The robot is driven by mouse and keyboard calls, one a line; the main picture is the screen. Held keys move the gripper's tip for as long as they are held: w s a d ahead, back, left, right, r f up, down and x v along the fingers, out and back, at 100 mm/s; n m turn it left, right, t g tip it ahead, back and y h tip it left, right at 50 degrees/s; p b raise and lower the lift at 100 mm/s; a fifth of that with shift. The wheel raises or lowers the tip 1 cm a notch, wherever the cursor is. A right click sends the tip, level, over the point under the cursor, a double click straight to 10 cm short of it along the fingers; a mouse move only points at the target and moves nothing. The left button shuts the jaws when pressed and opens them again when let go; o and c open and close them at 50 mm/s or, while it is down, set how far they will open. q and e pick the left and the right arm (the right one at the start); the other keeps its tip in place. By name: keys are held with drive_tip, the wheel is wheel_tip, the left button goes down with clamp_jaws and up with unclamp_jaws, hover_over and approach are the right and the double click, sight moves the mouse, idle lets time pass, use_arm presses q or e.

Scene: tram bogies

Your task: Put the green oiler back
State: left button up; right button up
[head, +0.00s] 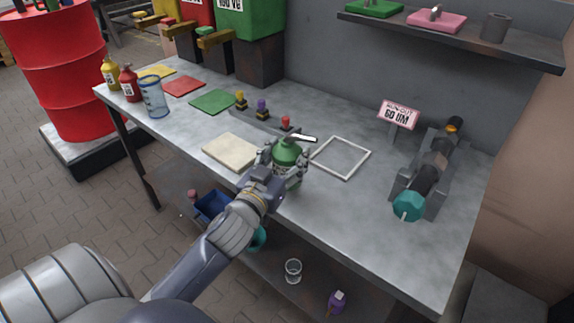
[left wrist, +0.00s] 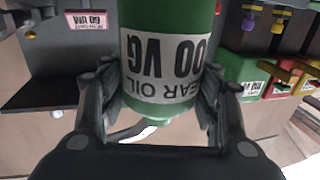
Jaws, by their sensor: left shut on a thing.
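The green oiler (head: 287,150) has a pale spout and stands roughly upright in my left gripper (head: 283,168), near the front edge of the workbench. My left gripper is shut around its body. In the left wrist view, the oiler (left wrist: 168,25) fills the middle between the fingers (left wrist: 158,105), and its white gear-oil label appears upside down. I cannot tell whether its base touches the bench. A white square outline (head: 341,157) lies empty just right of the oiler. A green mat (head: 214,102) lies further left on the bench. My right gripper is not in view.
The grey workbench (head: 400,255) has a cream pad (head: 231,151), a rack of coloured-knob tools (head: 262,112) and a shaft in a cradle (head: 430,175). Red and yellow bottles (head: 129,84) and a clear jug (head: 153,97) stand far left. Oil containers (head: 249,22) stand behind.

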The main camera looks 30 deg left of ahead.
sight(287, 166)
use_arm(q)
drive_tip(key=shift+f, duration=1.6)
drive_tip(key=shift+f, duration=0.1)
drive_tip(key=o, duration=1.4)
drive_tip(key=shift+s+f, duration=0.1)
drive_tip(key=shift+r, duration=0.2)
drive_tip(key=shift+s+d+b, duration=0.3)
drive_tip(key=shift+s+b, duration=0.1)
drive_tip(key=shift+s, duration=1.6)
drive_tip(key=shift+s+d+b, duration=0.35)
drive_tip(key=shift+s+b, duration=0.1)
drive_tip(key=shift+s, duration=1.5)
drive_tip(key=shift+s+d+b, duration=0.3)
drive_tip(key=shift+s+b, duration=0.1)
drive_tip(key=shift+s, duration=1.6)
